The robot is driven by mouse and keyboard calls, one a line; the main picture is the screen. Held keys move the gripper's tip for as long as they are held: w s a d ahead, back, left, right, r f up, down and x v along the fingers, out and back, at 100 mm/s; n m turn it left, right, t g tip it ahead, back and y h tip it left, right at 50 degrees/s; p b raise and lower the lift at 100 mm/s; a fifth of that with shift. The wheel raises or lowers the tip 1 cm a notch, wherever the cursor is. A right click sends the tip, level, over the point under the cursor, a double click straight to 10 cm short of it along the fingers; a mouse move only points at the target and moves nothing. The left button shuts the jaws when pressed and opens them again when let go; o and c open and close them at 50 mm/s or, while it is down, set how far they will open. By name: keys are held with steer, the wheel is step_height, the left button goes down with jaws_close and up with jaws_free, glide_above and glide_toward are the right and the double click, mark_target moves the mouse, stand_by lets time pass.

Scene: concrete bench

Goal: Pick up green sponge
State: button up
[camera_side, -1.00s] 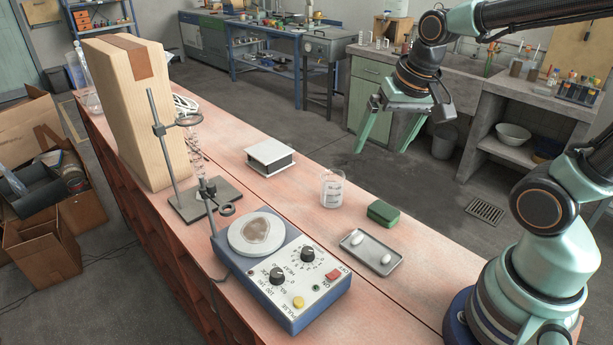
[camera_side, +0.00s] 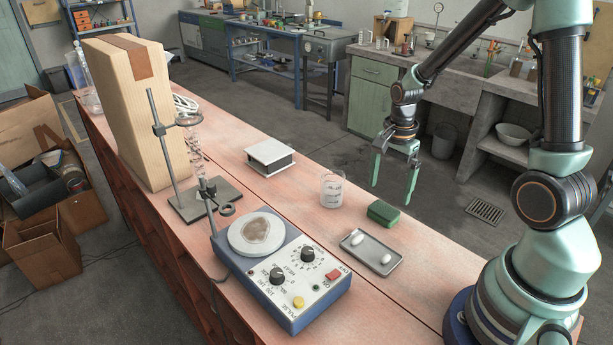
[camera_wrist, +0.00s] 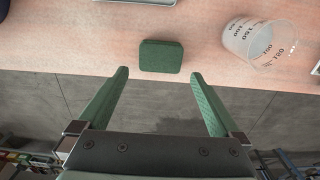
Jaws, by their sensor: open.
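The green sponge (camera_side: 383,213) is a small dark green block lying on the pinkish bench top near its right edge. In the wrist view the sponge (camera_wrist: 161,56) sits at the top centre, ahead of the fingertips and lined up with the gap between them. My gripper (camera_side: 393,193) is open and empty, with green fingers pointing down. It appears above and just beyond the sponge in the side view. In the wrist view my gripper (camera_wrist: 160,73) has its fingers spread wide on either side, not touching the sponge.
A glass beaker (camera_side: 332,190) stands close to the sponge; it also shows in the wrist view (camera_wrist: 262,40). A grey tray (camera_side: 352,238) with two white pieces lies in front of it. A blue hotplate (camera_side: 300,305) and a white-topped block (camera_side: 270,157) stand farther left.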

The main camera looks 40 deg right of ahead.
mark_target(384, 209)
steer(key=shift+a+f, duration=0.15)
steer(key=shift+f, duration=3.1)
steer(key=c, duration=1.1)
